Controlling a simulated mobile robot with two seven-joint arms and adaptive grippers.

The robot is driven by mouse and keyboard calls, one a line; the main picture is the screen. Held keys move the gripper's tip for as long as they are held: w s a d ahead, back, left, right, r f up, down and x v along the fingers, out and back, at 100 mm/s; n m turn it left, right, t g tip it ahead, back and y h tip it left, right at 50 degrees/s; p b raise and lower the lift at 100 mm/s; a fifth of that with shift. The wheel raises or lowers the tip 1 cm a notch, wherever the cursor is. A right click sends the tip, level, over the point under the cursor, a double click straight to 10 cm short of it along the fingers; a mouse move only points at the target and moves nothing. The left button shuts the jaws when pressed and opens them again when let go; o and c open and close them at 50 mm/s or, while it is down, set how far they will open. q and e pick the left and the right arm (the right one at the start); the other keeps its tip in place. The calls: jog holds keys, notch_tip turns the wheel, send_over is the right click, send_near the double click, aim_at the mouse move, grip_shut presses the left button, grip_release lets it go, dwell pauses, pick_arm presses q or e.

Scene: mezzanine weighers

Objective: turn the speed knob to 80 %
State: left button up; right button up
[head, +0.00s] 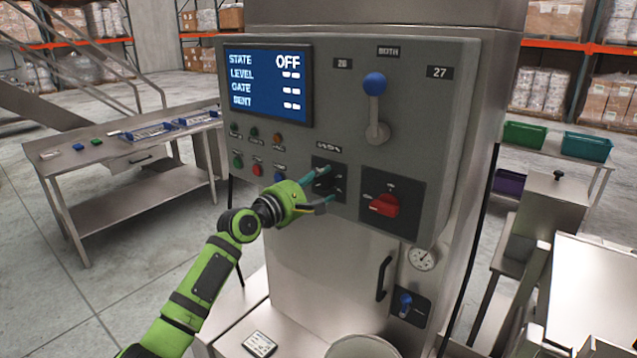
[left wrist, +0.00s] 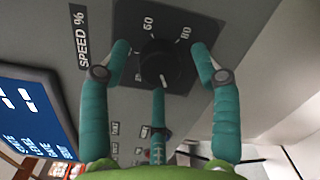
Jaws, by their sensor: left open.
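The speed knob (left wrist: 158,62) is round and black, on a black plate marked "SPEED %". In the left wrist view "60" stands above it and "80" at its upper right. A white mark on the knob points toward the bottom of that view, away from both numbers. My left gripper (left wrist: 160,68) is open, its teal fingers spread around the knob; I cannot tell whether they touch it. In the head view my left gripper (head: 321,190) is at the panel and partly hides the knob. My right gripper is not in view.
The display (head: 267,84) reads "STATE OFF". A red rotary switch (head: 384,205) sits close to the right of the gripper. A blue-knobbed lever (head: 376,110) is above, and small coloured push buttons (head: 257,169) are to the left. A black door handle (head: 383,278) is below.

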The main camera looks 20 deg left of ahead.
pick_arm(q)
jog(key=c, duration=1.1)
